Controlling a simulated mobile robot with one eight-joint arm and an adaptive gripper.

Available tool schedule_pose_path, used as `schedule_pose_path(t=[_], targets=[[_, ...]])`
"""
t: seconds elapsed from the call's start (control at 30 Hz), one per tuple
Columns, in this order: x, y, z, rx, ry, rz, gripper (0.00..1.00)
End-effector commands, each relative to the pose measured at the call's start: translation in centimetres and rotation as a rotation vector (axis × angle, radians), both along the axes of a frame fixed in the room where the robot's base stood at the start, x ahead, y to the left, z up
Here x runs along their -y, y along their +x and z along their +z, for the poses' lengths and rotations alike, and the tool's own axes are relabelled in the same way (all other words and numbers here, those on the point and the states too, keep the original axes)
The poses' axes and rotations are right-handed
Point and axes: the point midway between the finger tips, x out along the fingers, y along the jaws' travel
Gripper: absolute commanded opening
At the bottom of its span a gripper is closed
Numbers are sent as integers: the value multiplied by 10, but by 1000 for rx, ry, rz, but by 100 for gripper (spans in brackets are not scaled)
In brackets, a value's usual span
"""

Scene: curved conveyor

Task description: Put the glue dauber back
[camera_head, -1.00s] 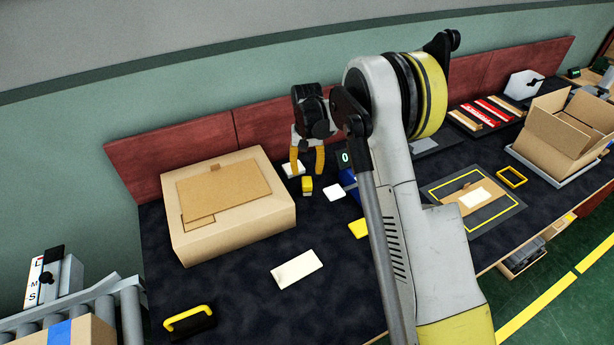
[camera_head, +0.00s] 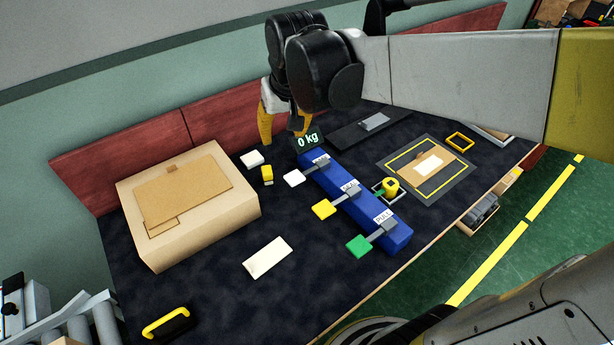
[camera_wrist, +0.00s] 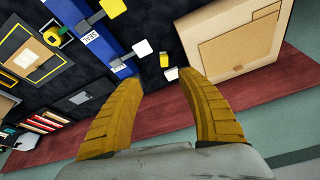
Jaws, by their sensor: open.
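I cannot tell for sure which thing is the glue dauber. A small yellow block with a darker side (camera_head: 267,175) stands on the dark table right of the big carton; it also shows in the wrist view (camera_wrist: 164,60). A round yellow piece with a green part (camera_head: 391,187) sits in a small square frame right of the blue bar; it shows in the wrist view too (camera_wrist: 53,35). My gripper (camera_head: 283,132) is open and empty above the table's back edge, behind the yellow block. Its two yellow fingers (camera_wrist: 160,88) stand wide apart in the wrist view.
A blue bar (camera_head: 340,185) with labelled levers ending in white, yellow and green pads crosses the table. A large carton (camera_head: 195,215) stands left. A white card (camera_head: 267,257) and a yellow-handled tool (camera_head: 170,322) lie in front. A red panel (camera_head: 120,155) borders the back.

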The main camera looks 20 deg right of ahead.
Motion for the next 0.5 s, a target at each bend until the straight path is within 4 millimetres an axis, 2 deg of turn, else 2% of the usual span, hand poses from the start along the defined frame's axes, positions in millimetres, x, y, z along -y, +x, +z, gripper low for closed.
schedule_pose_path(t=[0.03, 0.2, 0.33, 0.5], targets=[[0, -24, 4, 30, -3, 7, 46], [0, -90, 3, 136, -18, 38, 46], [0, -125, -8, 201, -28, 57, 46], [0, -146, -19, 247, -37, 68, 46]])
